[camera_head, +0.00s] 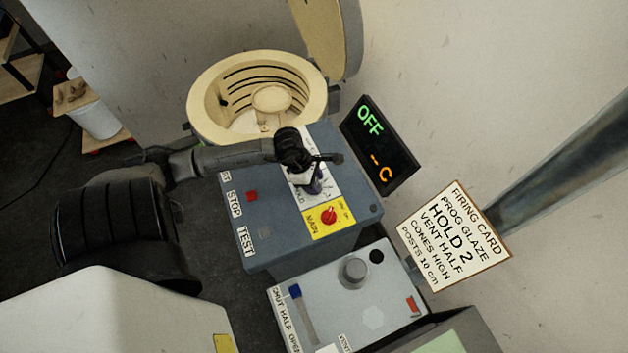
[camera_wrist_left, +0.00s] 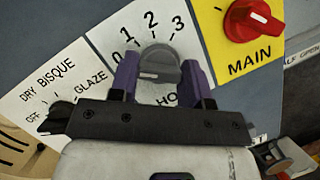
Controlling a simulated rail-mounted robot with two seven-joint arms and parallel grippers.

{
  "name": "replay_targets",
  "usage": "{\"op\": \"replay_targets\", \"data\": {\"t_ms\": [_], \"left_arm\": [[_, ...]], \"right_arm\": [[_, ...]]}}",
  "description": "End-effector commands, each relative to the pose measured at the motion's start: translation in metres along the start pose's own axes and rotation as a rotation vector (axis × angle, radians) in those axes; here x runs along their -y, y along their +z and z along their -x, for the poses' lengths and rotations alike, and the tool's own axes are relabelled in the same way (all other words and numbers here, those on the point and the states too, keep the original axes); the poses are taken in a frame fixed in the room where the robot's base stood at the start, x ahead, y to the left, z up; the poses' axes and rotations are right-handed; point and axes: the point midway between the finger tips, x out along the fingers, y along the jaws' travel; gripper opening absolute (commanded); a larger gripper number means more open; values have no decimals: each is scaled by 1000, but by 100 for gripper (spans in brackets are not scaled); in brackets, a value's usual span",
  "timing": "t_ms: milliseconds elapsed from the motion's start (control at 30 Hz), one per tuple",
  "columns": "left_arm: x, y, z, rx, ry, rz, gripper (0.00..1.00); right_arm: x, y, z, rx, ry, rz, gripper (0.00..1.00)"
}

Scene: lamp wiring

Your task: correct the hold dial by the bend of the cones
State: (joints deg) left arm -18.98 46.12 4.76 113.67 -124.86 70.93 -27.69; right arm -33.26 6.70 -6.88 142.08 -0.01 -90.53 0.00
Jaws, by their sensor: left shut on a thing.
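The hold dial (camera_wrist_left: 160,62) is a grey round knob on a white plate marked 0, 1, 2, 3. My left gripper (camera_wrist_left: 157,82) has its purple fingers on both sides of the knob and is shut on it. A short white mark shows on the knob, but I cannot tell which number it points at. In the head view my left gripper (camera_head: 315,184) reaches down over the plate and covers most of the dial. The firing card (camera_head: 453,237) reads PROG GLAZE, HOLD 2, VENT HALF, CONES HIGH. I cannot make out any cones. My right gripper is out of view.
The kiln (camera_head: 208,117) stands open behind the control box (camera_head: 293,249). The red MAIN switch (camera_head: 328,215) sits beside the dial, the program dial (camera_wrist_left: 60,114) on its other side. The display (camera_head: 378,145) reads OFF and --C. A vent slider (camera_head: 295,291) is on the lower box.

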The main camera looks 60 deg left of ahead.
Motion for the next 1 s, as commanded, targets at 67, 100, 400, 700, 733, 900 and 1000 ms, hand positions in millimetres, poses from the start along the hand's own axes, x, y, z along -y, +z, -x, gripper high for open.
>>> {"op": "replay_targets", "data": {"t_ms": [67,100,400,700,733,900,1000], "left_arm": [[0,0,0,0,0,0,24],[0,0,0,0,0,0,20],[-1,-1,-1,-1,-21,-54,20],[-2,-1,-3,-2,-100,-247,20],[-2,-1,-3,-2,-108,-268,20],[-2,0,-3,-2,-154,-378,20],[-2,0,-3,-1,-178,-433,20]], "right_arm": [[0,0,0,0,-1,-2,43],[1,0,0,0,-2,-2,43],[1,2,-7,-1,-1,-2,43],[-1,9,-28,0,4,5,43],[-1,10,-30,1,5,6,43],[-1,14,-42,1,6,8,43],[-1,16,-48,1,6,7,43]]}}
